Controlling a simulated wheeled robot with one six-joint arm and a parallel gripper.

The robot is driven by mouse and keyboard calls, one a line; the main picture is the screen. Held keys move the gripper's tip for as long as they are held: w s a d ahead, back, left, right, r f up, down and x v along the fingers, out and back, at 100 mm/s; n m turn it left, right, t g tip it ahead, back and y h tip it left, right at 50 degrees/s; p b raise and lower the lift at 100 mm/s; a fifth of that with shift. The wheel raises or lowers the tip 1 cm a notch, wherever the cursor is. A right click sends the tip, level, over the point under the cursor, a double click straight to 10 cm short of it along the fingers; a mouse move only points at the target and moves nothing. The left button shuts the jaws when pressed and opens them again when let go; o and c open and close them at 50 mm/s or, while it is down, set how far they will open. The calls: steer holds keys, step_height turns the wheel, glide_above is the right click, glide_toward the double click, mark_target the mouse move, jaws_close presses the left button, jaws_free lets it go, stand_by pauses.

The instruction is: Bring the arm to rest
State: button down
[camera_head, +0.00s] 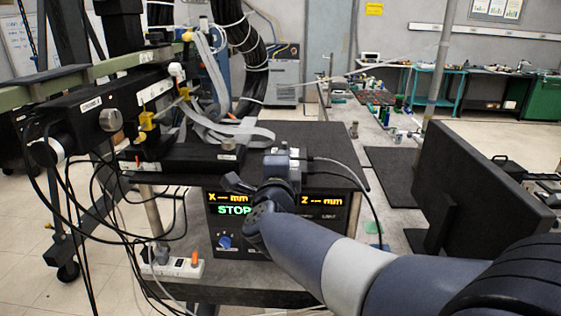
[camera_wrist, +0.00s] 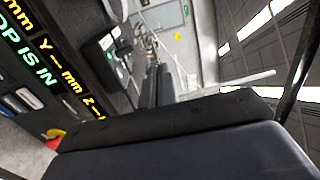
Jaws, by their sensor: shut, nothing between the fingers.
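My arm (camera_head: 350,268) reaches in from the lower right of the head view, with its wrist in front of a black control box (camera_head: 340,226). My gripper (camera_wrist: 158,72) shows in the wrist view as two dark fingers close together, with nothing seen between them. In the head view the fingers are hidden or cannot be told apart from the wrist. The box's lit display (camera_head: 234,210) reads STOP in green, with yellow X and Z readouts in mm. It also shows tilted at the left of the wrist view (camera_wrist: 40,62).
A black stage with cables (camera_head: 185,158) stands left of my wrist. A dark monitor (camera_head: 478,190) stands to the right, close to my arm. A white power strip (camera_head: 178,266) lies at lower left. A thin cable (camera_head: 366,184) loops beside the wrist. Open floor (camera_head: 100,260) shows at left.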

steer(key=shift+s+r, duration=0.15)
steer(key=shift+s, duration=0.3)
